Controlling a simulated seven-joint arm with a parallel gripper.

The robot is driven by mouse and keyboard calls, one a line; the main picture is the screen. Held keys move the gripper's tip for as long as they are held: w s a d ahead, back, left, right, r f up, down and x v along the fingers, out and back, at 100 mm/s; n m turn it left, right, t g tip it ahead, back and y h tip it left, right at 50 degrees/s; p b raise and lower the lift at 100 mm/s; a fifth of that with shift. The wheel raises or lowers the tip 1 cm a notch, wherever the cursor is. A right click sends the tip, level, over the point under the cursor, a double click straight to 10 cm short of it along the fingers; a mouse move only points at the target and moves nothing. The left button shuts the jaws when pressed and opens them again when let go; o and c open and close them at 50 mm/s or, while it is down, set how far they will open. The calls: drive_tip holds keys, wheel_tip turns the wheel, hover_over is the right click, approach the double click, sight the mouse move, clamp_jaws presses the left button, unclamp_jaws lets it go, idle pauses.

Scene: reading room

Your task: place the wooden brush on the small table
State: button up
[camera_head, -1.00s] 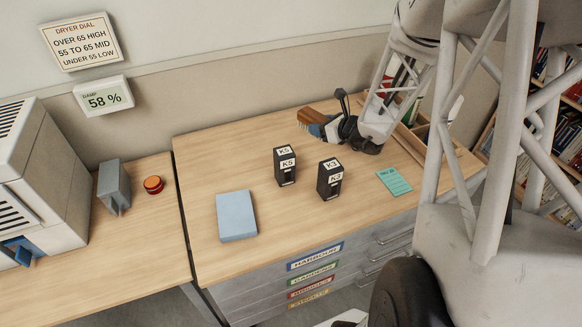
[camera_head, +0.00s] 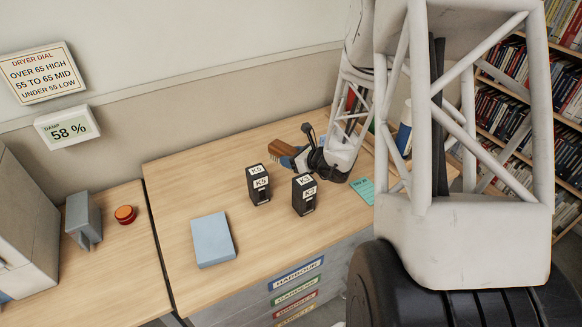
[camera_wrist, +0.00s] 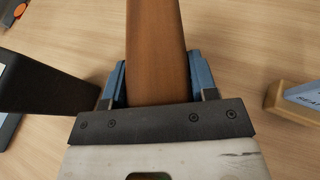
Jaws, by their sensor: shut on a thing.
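The wooden brush (camera_head: 282,149) has a brown body and shows above the back of the long desk (camera_head: 185,175). My gripper (camera_head: 294,160) is shut on it; whether the brush touches the desk is unclear. In the wrist view the brush (camera_wrist: 155,40) runs up from between the two blue fingers of my gripper (camera_wrist: 160,82), one on each side. The fingers and wrist hide part of the brush. I cannot tell which surface is the small table; a lower wooden table (camera_head: 110,265) stands at the left.
Two dark boxes, K5 (camera_head: 260,190) and K3 (camera_head: 304,202), stand upright in front of my gripper. A blue pad (camera_head: 212,239) lies nearer the front. The left table has a red button (camera_head: 125,214) and grey block (camera_head: 84,220). Bookshelves (camera_head: 510,110) stand at right.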

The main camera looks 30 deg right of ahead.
drive_tip(key=shift+f, duration=0.2)
drive_tip(key=shift+f, duration=1.85)
drive_tip(key=shift+f, duration=0.15)
drive_tip(key=o, duration=1)
drive_tip(key=shift+s+r, duration=0.1)
drive_tip(key=shift+r, duration=0.1)
drive_tip(key=shift+v, duration=5.9)
drive_tip(key=shift+o, duration=0.4)
